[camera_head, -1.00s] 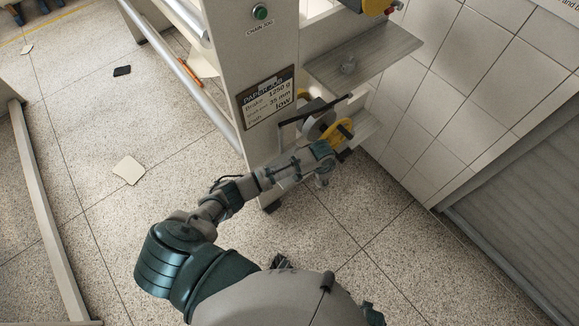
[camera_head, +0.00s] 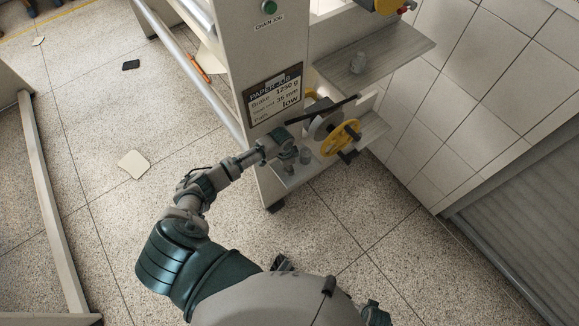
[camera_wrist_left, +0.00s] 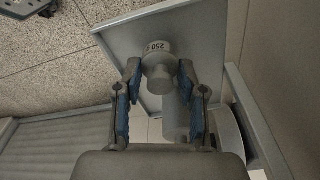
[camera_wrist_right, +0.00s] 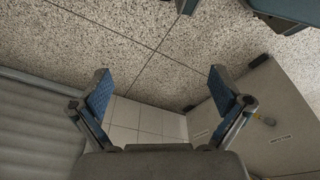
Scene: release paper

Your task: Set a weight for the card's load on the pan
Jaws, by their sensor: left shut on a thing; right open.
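The job card (camera_head: 272,100) on the machine's post reads PAPER JOB, brake 1250 g, 35 mm, low. My left gripper (camera_head: 287,153) is shut on a grey weight marked 250 g (camera_wrist_left: 157,52), close above a grey plate (camera_wrist_left: 205,28). In the head view this plate, apparently the pan (camera_head: 283,180), lies low beside the post. A grey cylinder (camera_head: 305,155) stands just right of the gripper. I cannot tell whether the held weight touches the plate. My right gripper (camera_wrist_right: 160,82) is open and empty.
A yellow handwheel (camera_head: 340,138), a roll and a dark bar are close right of my left gripper. Rails (camera_head: 205,95) run left of the post. A pale sheet (camera_head: 133,164) lies on the open floor.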

